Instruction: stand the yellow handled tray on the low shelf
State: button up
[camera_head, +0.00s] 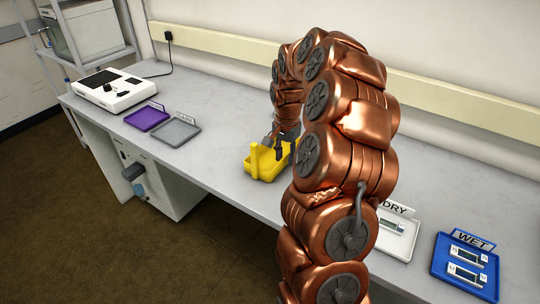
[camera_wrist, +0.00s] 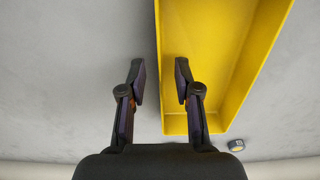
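The yellow handled tray (camera_head: 268,167) sits on the grey bench in the middle, with an upright yellow piece at its left end. Part of the tray also shows in the wrist view (camera_wrist: 215,50), at upper right. My gripper (camera_head: 280,148) is down at the tray, partly hidden by my arm. In the wrist view my gripper (camera_wrist: 161,82) has its fingers apart, one on each side of the tray's left wall, with a gap between them. I cannot tell whether either finger touches it. A metal-framed rack (camera_head: 72,42) stands at the far left; which level is the low shelf is unclear.
A white instrument (camera_head: 115,90), a purple tray (camera_head: 147,118) and a grey tray (camera_head: 176,132) are left on the bench (camera_head: 215,108). A white DRY tray (camera_head: 398,240) and a blue WET tray (camera_head: 468,262) hold small devices at right. A small round object (camera_wrist: 236,145) lies near the yellow tray.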

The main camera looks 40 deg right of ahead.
jog(key=shift+f, duration=0.65)
grip_shut()
